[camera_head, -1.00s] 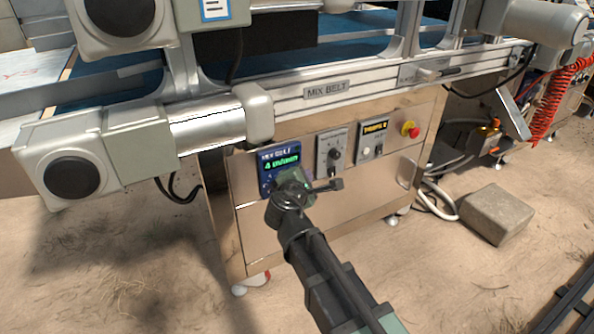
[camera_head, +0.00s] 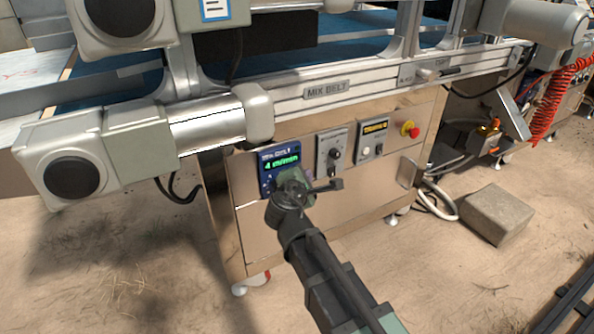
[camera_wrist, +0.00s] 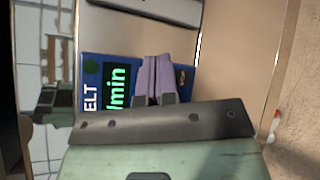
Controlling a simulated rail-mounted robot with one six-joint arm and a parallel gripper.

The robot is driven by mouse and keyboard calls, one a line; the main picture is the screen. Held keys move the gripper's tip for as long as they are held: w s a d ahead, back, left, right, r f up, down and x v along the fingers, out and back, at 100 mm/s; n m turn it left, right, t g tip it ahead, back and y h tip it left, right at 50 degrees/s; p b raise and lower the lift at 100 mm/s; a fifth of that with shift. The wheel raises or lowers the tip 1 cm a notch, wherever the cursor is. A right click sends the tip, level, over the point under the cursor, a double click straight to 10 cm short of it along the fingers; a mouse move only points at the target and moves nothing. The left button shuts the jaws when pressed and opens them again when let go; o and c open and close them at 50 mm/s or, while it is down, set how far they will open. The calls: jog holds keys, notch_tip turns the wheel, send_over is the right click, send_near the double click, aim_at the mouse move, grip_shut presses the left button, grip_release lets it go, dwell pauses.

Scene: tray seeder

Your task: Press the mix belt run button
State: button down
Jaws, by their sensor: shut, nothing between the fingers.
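The mix belt panel (camera_head: 279,158) is a small blue unit with a green display reading about "4 m/min", on the left of the steel cabinet front. My gripper (camera_head: 297,178) is in front of its lower part and hides much of it. In the wrist view the panel (camera_wrist: 119,88) lies turned on its side, and the shut fingers of my gripper (camera_wrist: 155,62) reach over it, empty. A dark green round button (camera_wrist: 91,67) shows at its upper left corner there. A further dark detail shows right of the fingers. I cannot tell whether the fingertips touch the panel.
Right of the panel are a grey box with a knob (camera_head: 332,152), a box with a yellow display (camera_head: 373,139) and a red emergency stop (camera_head: 410,130). A large motor (camera_head: 66,172) juts out at left. A stone block (camera_head: 497,214) lies on the floor.

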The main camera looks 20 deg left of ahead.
jog(key=shift+w+a, duration=0.3)
dwell(0.5)
jog(key=shift+s+d, duration=0.3)
dwell(0.3)
jog(key=s+d, duration=0.4)
jog(key=shift+d, duration=0.25)
dwell(0.6)
